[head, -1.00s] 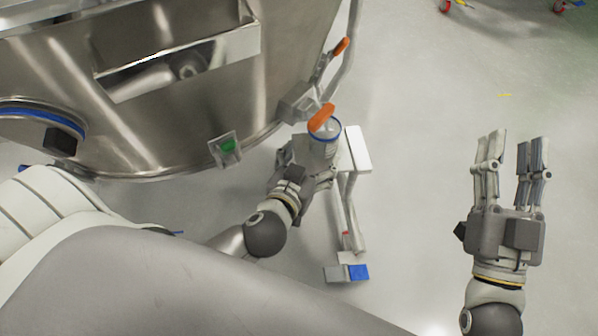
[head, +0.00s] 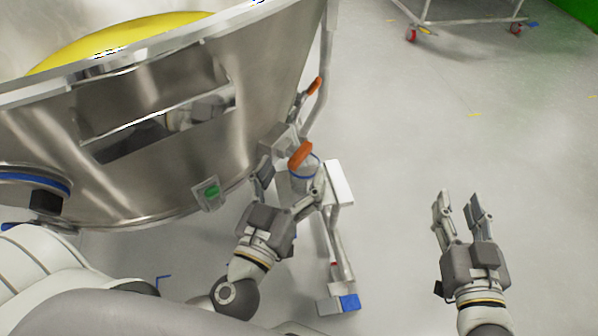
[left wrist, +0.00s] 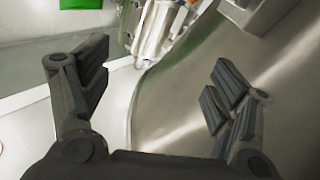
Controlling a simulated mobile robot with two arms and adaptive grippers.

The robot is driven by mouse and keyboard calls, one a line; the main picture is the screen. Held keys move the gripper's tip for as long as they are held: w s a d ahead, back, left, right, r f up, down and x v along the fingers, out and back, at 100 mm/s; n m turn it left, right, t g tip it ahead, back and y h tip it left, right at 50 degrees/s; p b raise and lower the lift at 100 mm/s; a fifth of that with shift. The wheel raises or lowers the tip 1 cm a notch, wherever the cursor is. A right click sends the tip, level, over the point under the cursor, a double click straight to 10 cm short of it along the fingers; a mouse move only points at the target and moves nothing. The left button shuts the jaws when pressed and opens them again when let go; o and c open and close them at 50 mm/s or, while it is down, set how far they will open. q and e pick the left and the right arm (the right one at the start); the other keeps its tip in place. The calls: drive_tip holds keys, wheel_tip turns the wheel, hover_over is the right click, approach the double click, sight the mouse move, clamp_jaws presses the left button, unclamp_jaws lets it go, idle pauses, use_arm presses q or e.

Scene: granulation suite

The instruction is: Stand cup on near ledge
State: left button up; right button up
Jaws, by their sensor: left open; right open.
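What the cup rests on is hidden. My left gripper (head: 287,184) is open, its fingers spread below and left of the cup; I cannot tell whether they touch it. In the left wrist view the open fingers (left wrist: 158,100) have nothing clearly between them. My right gripper (head: 458,203) is open and empty over the floor.
The large steel vessel (head: 150,190) with a green button (head: 211,192) fills the left. A pipe with an orange handle (head: 314,86) rises behind the cup. A wheeled cart (head: 465,22) stands far off. The floor at right is clear.

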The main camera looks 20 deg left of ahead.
use_arm(q)
drive_tip(key=d+r+m+t+h, duration=0.1)
drive_tip(key=d+r+m+h, duration=0.5)
drive_tip(key=r+h, duration=0.2)
drive_tip(key=w+a+f+n+g+y, duration=0.1)
drive_tip(key=w+a+f+g+y, duration=0.2)
drive_tip(key=f, duration=0.5)
drive_tip(key=shift+w+a+n+y, duration=0.3)
drive_tip(key=shift+a+y, duration=0.5)
drive_tip(key=shift+a, duration=0.25)
